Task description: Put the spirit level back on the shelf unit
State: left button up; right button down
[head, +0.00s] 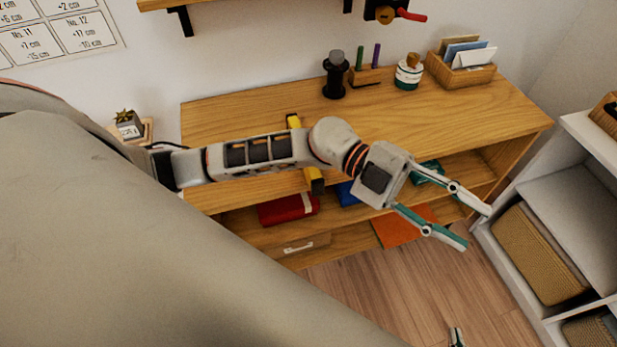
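A yellow and black bar that looks like the spirit level (294,121) lies across the top of a wooden cabinet (225,117). My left forearm hides its middle. Its near end is at the cabinet's front edge. The white shelf unit (535,165) stands at the right. My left gripper (478,228) is open and empty, in front of the cabinet's right part and close to the white shelf unit in the picture. Only a tip of my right gripper (456,338) shows at the bottom edge.
On the cabinet top stand a black grinder-like object (335,78), a pen block (371,76), a white jar (409,73) and a card basket (461,72). Its open shelf holds a red item (288,209) and an orange sheet (403,228). Woven baskets (538,254) fill the white unit. Floor between is clear.

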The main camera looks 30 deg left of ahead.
pick_arm(q)
jog(key=w+a+f+n+t+y, duration=0.9)
jog(key=a+f+n+t, duration=0.35)
jog(key=n+t, duration=0.75)
jog(key=s+a+f+n+g+y, duration=0.2)
jog(key=s+a+f, duration=0.2)
jog(key=f, duration=0.3)
jog(key=s+a+f+n+g+y, duration=0.2)
jog(key=s+a+f, duration=0.2)
jog(key=f, duration=0.4)
jog(key=s+a+f+n+g+y, duration=0.2)
jog(key=s+a+f, duration=0.1)
jog(key=s+f, duration=0.2)
notch_tip(320, 180, down, 3)
jog(key=shift+s+a+r+g+y, duration=0.1)
jog(key=shift+s+a+g+y, duration=0.1)
jog(key=shift+a+g+y, duration=0.15)
